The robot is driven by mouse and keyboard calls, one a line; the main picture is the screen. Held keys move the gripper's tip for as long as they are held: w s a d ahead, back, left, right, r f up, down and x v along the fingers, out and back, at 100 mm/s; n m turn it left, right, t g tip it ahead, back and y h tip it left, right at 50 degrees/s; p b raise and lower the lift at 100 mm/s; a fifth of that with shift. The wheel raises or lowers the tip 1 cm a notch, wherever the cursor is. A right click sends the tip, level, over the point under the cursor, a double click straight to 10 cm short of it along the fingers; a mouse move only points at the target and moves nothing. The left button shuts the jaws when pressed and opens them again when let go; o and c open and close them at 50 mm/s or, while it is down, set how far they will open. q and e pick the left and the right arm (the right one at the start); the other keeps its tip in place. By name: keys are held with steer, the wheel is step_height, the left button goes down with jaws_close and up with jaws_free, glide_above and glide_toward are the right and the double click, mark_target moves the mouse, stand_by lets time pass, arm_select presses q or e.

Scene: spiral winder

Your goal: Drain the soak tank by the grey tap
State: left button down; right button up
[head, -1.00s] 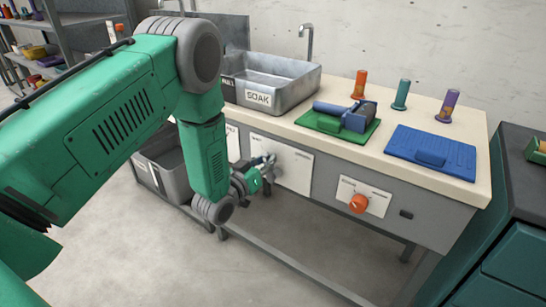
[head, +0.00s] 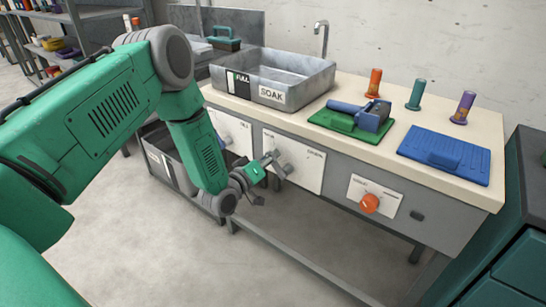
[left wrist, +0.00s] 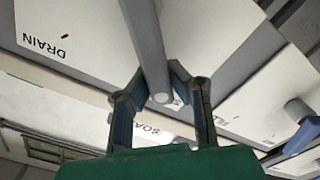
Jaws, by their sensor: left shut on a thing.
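The grey soak tank (head: 310,85), labelled SOAK, stands on the bench, with a gauge strip marked FULL (head: 240,82) on its front. The grey tap (head: 284,171) sits on a white panel (head: 308,165) below it. My left gripper (head: 264,168) is at the tap. In the left wrist view, its two fingers (left wrist: 160,82) are shut on the tap's grey bar (left wrist: 148,35), one on each side. The word DRAIN (left wrist: 45,45) is on the panel there. The tank's inside shows only in part. My right gripper is not in view.
Another white panel (head: 232,132) is left of the tap, and an orange dial (head: 370,203) is right of it. A grey bin (head: 165,160) stands under the bench's left end. Green (head: 335,125) and blue (head: 443,153) trays lie on the top. A low rail (head: 290,262) runs below.

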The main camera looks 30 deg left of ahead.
arm_select(q)
steer(key=shift+s+a+f, duration=0.1)
steer(key=shift+s+f, duration=0.05)
steer(key=shift+f, duration=0.1)
steer(key=c, duration=1.6)
jaws_free()
steer(key=shift+o, duration=0.8)
steer(key=shift+a, duration=0.1)
steer(key=s+a, duration=0.1)
steer(key=s, duration=1)
steer(key=shift+s, duration=0.4)
